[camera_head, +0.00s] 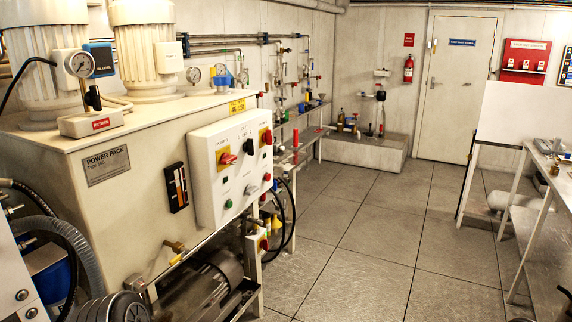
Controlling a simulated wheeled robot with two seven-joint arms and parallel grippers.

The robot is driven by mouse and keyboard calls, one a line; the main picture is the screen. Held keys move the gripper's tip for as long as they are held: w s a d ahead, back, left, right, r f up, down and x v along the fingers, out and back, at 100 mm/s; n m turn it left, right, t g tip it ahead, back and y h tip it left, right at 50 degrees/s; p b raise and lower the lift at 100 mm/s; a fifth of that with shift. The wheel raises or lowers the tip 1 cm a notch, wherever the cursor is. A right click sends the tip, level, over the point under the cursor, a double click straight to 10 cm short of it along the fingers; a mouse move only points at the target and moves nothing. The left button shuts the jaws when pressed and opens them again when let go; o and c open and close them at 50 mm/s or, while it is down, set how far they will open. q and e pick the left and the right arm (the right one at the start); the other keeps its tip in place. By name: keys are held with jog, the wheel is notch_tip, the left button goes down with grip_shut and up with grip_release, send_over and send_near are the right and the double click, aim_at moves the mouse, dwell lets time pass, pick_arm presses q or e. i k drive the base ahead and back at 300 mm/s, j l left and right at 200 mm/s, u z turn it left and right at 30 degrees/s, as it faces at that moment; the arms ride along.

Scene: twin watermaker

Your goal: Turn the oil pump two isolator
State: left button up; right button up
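A white control box (234,168) is fixed to the front of the cream power pack (135,185). It carries two red rotary switches on yellow plates: one at the left (226,157) and one at the upper right (266,137). Their labels are too small to read, so I cannot tell which is the oil pump two isolator. Another small red and yellow switch (263,243) sits lower down, below the box. Neither of my grippers can be made out in this view.
Hoses (60,240) and a motor (210,285) crowd the lower left. The tiled floor (370,235) in the middle is clear. A metal bench (545,235) stands at the right. A closed door (457,85) and a fire extinguisher (408,69) are at the back.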

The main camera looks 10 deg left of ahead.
aim_at(267, 135)
jog(key=i+u, duration=0.3)
jog(key=i, duration=0.55)
jog(key=i+l, duration=0.15)
jog(key=l, duration=0.2)
jog(key=i+l, duration=0.2)
jog(key=l, duration=0.15)
jog(key=i+l, duration=0.15)
jog(key=l, duration=0.15)
jog(key=i+l+u, duration=0.1)
jog(key=l, duration=0.25)
jog(key=i+l, duration=0.2)
jog(key=l, duration=0.15)
jog(key=i+l, duration=0.2)
jog(key=l, duration=0.15)
jog(key=i+l, duration=0.15)
jog(key=l, duration=0.2)
jog(key=i+l, duration=0.15)
jog(key=l, duration=0.2)
jog(key=u, duration=0.05)
